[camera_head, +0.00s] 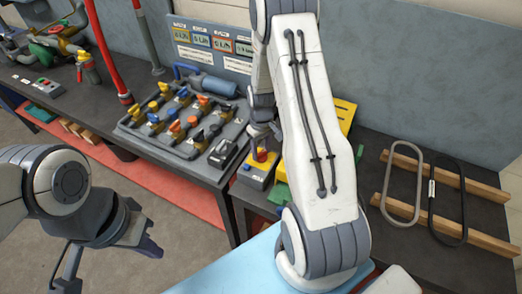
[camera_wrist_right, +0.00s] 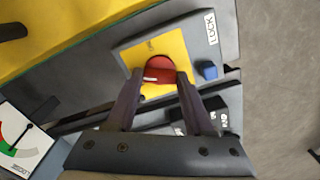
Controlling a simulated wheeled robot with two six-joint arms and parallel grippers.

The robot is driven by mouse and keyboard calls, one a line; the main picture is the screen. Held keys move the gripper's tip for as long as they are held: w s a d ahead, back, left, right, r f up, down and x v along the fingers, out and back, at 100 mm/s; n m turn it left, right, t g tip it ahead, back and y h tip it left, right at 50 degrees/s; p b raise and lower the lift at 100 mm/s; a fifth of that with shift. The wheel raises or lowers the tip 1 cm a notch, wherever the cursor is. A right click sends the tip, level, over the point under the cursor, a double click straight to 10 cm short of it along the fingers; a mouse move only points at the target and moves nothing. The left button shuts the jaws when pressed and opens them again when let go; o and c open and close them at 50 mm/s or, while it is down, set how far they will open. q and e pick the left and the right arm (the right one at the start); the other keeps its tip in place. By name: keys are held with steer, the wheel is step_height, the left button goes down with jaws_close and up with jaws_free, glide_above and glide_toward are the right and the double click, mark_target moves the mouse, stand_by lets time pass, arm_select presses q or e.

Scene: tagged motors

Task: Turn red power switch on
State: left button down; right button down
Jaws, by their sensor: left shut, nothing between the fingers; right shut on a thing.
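The red power switch (camera_head: 262,155) is a round red knob with a white mark on a yellow-faced grey box (camera_head: 250,178). In the right wrist view the red knob (camera_wrist_right: 158,68) sits between the two finger tips, and the box (camera_wrist_right: 196,45) carries a LOCK label. My right gripper (camera_head: 261,135) reaches down onto the knob and is shut on it; its fingers (camera_wrist_right: 158,80) show on both sides of the knob. My left gripper (camera_head: 130,235) is low at the left, shut and empty, away from the switch.
A grey board with several yellow, orange and blue valves (camera_head: 180,120) lies left of the switch box. A small blue part (camera_wrist_right: 209,70) sits beside the knob. A gauge (camera_wrist_right: 20,140) shows at the left. Wooden bars with two loops (camera_head: 420,195) lie at right.

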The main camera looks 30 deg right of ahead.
mark_target(261, 152)
steer(key=m, duration=0.6)
steer(key=shift+m, duration=0.3)
steer(key=m, duration=0.6)
steer(key=shift+b, duration=0.3)
steer(key=shift+c, duration=1.4)
jaws_free()
step_height(261, 152, up, 11)
steer(key=b, duration=0.1)
steer(key=shift+f, duration=0.2)
